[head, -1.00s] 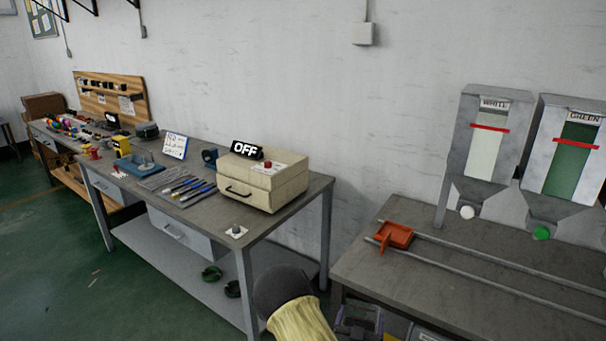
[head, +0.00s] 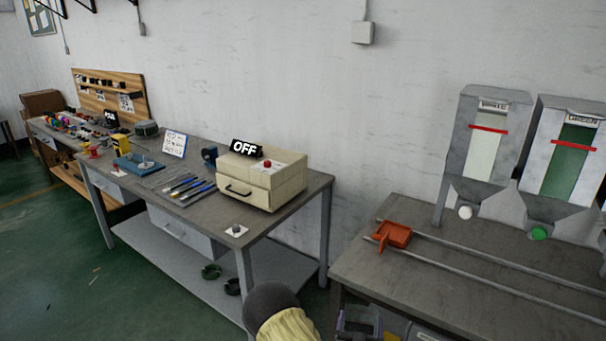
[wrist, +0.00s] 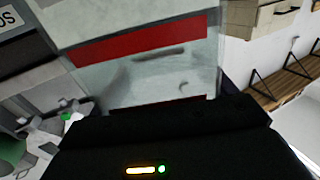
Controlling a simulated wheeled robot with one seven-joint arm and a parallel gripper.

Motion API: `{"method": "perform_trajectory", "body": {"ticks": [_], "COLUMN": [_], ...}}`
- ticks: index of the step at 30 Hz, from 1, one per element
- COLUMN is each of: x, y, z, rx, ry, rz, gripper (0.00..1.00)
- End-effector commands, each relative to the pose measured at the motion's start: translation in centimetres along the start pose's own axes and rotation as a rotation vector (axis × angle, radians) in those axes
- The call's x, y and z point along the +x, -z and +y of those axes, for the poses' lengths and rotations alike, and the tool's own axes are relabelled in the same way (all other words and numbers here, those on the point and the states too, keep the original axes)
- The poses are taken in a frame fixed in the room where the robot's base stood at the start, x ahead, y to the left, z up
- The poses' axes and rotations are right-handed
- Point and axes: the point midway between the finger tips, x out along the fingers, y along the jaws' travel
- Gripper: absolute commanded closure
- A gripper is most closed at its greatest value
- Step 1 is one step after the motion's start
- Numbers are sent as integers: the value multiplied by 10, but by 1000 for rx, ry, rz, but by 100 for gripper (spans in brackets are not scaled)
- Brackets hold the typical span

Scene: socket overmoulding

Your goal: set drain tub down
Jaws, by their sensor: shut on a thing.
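My gripper (wrist: 155,140) shows in the wrist view as a dark body along the bottom, with its fingertips hidden. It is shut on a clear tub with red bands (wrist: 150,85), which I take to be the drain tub. The tub is tilted in this view and directly in front of the gripper. In the head view only the dark joint and pale yellow sleeve of my arm show at the bottom edge. The gripper itself is out of that view.
The right bench (head: 440,280) carries two rails, an orange tray (head: 393,235) and the WHITE (head: 487,145) and GREEN (head: 566,155) hoppers. The left bench (head: 270,220) holds a beige press marked OFF (head: 262,182) and several tools. A narrow gap lies between the benches.

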Motion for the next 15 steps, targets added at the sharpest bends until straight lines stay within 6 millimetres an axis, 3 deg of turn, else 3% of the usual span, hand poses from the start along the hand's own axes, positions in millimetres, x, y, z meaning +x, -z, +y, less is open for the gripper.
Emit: {"method": "perform_trajectory", "body": {"ticks": [1, 15], "x": [-1, -13], "y": [10, 47], "z": [0, 2], "rx": [-4, -4], "ry": [14, 191], "rz": [1, -3], "gripper": [66, 66]}}
